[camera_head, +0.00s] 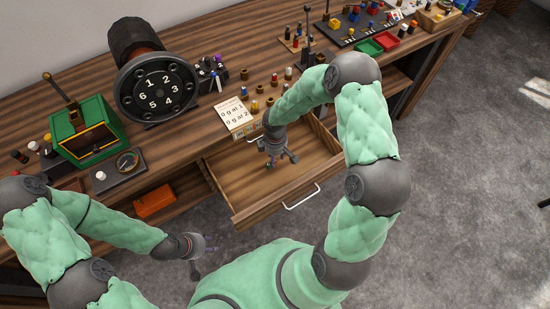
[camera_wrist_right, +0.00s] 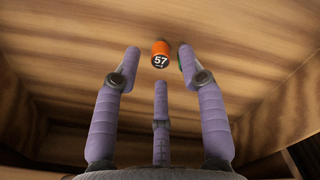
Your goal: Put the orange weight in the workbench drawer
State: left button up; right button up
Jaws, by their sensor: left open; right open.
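The workbench drawer (camera_head: 238,182) is pulled out, and its wooden floor shows. My right gripper (camera_head: 278,160) is inside the drawer's outline in the head view, pointing down with its fingers spread. In the right wrist view, the orange weight (camera_wrist_right: 160,52), with a dark end marked 57, shows between and beyond the open fingertips (camera_wrist_right: 160,65), against the drawer's wood. No finger is seen closed on it. I cannot make the weight out in the head view. My left gripper (camera_head: 203,259) is open and empty, low in front of the bench.
A small green thing (camera_wrist_right: 181,63) shows partly behind a right fingertip. The drawer's metal handle (camera_head: 301,197) faces the open floor. An orange box (camera_head: 154,201) sits on the lower shelf.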

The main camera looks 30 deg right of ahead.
notch_tip(320, 180, up, 10)
jog(key=p, duration=0.3)
